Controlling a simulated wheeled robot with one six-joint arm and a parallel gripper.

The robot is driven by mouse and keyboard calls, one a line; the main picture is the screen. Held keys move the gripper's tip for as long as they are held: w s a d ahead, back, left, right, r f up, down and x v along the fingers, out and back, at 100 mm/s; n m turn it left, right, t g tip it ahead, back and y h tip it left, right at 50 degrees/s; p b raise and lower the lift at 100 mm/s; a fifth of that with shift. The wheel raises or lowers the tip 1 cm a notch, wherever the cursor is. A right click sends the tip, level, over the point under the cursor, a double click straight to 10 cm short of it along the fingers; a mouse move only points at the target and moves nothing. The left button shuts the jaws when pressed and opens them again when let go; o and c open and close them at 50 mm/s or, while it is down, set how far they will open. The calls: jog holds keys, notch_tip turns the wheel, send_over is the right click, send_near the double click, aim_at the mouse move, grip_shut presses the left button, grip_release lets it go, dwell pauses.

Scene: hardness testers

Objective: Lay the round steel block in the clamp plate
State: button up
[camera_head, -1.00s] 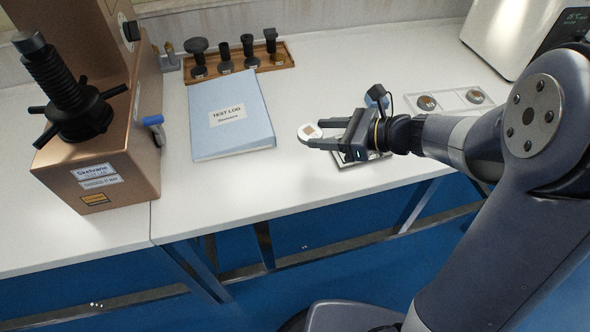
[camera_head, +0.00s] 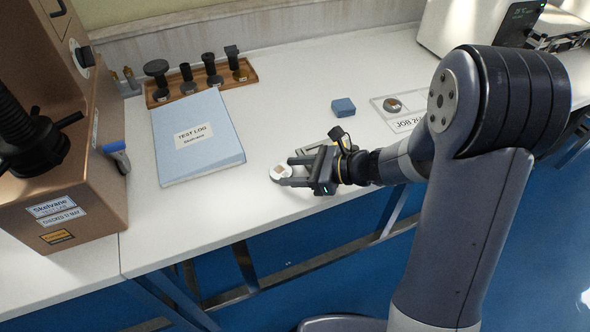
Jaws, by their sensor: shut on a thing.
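My gripper (camera_head: 288,171) is shut on the round steel block (camera_head: 277,177), a pale disc with a small brownish square on top. The block sticks out to the left of the fingertips, over the front part of the bench, right of the blue log book. How high it is above the bench is hard to tell. I cannot make out a clamp plate. The brown hardness tester (camera_head: 96,185) stands at the left, with a black spindle and handled collar (camera_head: 32,142) in front.
The blue test log (camera_head: 206,160) lies between tester and gripper. Behind it is a wooden rack (camera_head: 217,85) of dark fittings. A blue block (camera_head: 342,107) and a job tray (camera_head: 381,101) with a round sample lie behind my arm. The bench's middle back is clear.

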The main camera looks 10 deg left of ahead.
jog(key=o, duration=1.2)
jog(key=shift+r, duration=0.15)
jog(key=p+v, duration=0.1)
jog(key=v, duration=1.1)
jog(key=shift+p, duration=0.35)
jog(key=b+x, duration=0.1)
jog(key=x, duration=1.1)
jog(key=shift+a+f+b, duration=0.1)
jog(key=shift+f+b, duration=0.1)
jog(key=shift+b, duration=0.1)
jog(key=shift+r+p, duration=0.35)
jog(key=shift+r, duration=0.95)
